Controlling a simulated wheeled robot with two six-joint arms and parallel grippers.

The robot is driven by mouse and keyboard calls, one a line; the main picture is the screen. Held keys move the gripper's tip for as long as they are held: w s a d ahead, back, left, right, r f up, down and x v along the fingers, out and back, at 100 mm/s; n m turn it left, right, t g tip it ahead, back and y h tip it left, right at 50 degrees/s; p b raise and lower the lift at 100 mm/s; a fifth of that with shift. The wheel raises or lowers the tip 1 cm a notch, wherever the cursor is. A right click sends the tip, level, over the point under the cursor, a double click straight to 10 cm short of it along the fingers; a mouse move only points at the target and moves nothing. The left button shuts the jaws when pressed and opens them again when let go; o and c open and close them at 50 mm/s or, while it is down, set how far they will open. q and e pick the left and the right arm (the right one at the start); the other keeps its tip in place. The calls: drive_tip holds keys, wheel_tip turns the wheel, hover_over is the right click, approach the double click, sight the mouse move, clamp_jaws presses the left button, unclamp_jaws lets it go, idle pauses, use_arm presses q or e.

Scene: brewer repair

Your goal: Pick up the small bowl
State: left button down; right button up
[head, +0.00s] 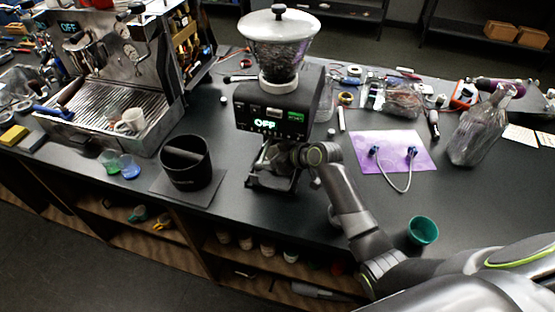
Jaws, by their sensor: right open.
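A small teal bowl (422,231) stands upright on the black counter near its front edge at the right. It is close beside my right forearm, and its inside looks empty. My right arm comes in from the lower right and reaches past the bowl. My right gripper (279,163) is at the front of the coffee grinder (272,113), below its display, well to the left of the bowl. The gripper is open, its fingers small and dark against the grinder's base, and I see nothing held in it. My left gripper is not in view.
An espresso machine (122,70) and a black knock box (188,162) stand at the left. A purple mat (385,163) with a cable lies right of the grinder. A clear bottle (480,125) stands behind the bowl. Some counter left of the bottle is free.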

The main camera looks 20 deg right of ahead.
drive_tip(key=c, duration=0.7)
drive_tip(key=shift+s+d+r, duration=0.1)
